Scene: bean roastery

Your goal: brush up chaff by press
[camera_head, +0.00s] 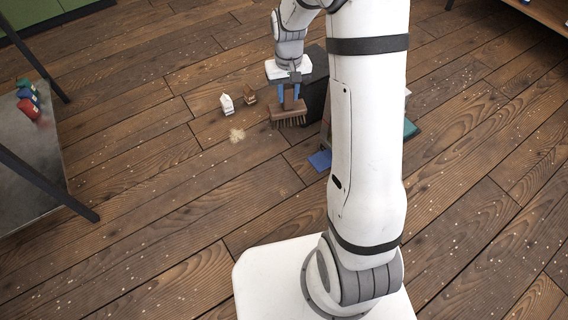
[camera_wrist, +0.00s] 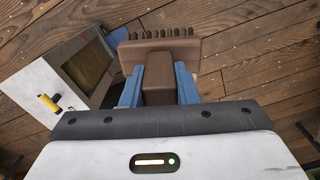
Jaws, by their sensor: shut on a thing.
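My gripper (camera_head: 292,100) is shut on a brown hand brush (camera_head: 289,113), its blue fingers on either side of the brush's grip. In the wrist view my gripper (camera_wrist: 158,84) clasps the same brush (camera_wrist: 190,47), whose bristles stick out at the far side. The brush is over the plank floor with its bristles down; I cannot tell whether they touch it. A pale patch of chaff (camera_head: 237,135) lies on the floor to the left of the brush. A dark box-like press (camera_head: 315,88) stands behind the brush, partly hidden by my arm; it is probably the open-fronted white unit (camera_wrist: 45,88) in the wrist view.
A small white bag (camera_head: 226,103) and a small brown one (camera_head: 249,94) stand on the floor near the chaff. A blue piece (camera_head: 320,160) and a teal piece (camera_head: 410,129) lie near my arm. A dark table (camera_head: 30,165) with red and blue items is at left. The front-left floor is clear.

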